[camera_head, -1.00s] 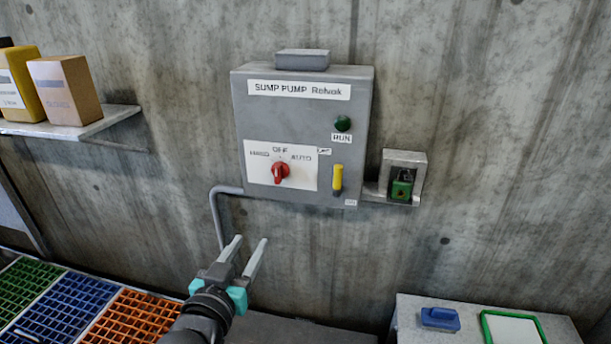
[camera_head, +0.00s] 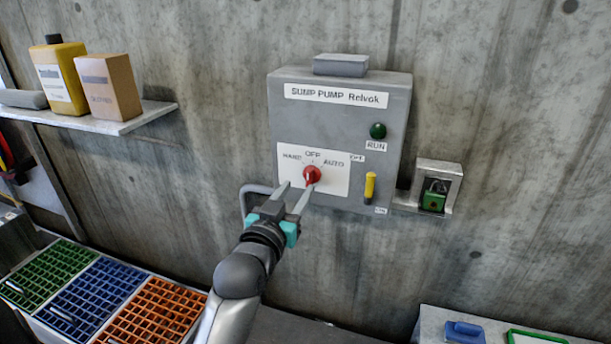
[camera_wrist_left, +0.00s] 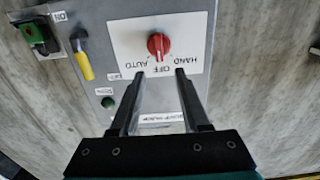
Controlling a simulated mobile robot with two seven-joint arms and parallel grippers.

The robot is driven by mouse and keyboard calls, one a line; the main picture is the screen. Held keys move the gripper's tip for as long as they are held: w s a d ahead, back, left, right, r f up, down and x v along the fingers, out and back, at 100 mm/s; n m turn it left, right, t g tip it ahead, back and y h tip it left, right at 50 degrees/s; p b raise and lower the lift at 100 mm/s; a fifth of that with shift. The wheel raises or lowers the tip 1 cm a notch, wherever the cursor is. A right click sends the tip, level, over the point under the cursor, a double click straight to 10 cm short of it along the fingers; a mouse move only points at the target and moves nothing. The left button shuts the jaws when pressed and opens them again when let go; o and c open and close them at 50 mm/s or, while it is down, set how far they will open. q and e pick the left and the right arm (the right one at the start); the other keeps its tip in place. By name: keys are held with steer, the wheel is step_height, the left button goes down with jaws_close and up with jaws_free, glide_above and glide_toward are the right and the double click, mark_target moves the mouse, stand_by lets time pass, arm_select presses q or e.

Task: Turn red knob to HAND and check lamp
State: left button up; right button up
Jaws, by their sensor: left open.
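The red knob (camera_head: 311,175) sits on a white plate (camera_head: 336,180) marked HAND, OFF and AUTO on the grey SUMP PUMP box (camera_head: 290,120). In the left wrist view the knob (camera_wrist_left: 158,44) shows upside down, and its grip appears to point at OFF. The green RUN lamp (camera_head: 378,131) looks dark and unlit. My left gripper (camera_head: 296,187) is open and empty, its tips just below and left of the knob in the head view. In the wrist view its fingers (camera_wrist_left: 160,72) point at the knob from the label side, apart from it. My right gripper is not in view.
A yellow-handled switch (camera_head: 370,186) is right of the knob plate. A shelf (camera_head: 140,119) with containers is at left. Coloured grid trays (camera_head: 95,295) lie below left.

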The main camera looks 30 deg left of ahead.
mark_target(308, 173)
arm_select(q)
steer(key=shift+x, duration=3.05)
jaws_close()
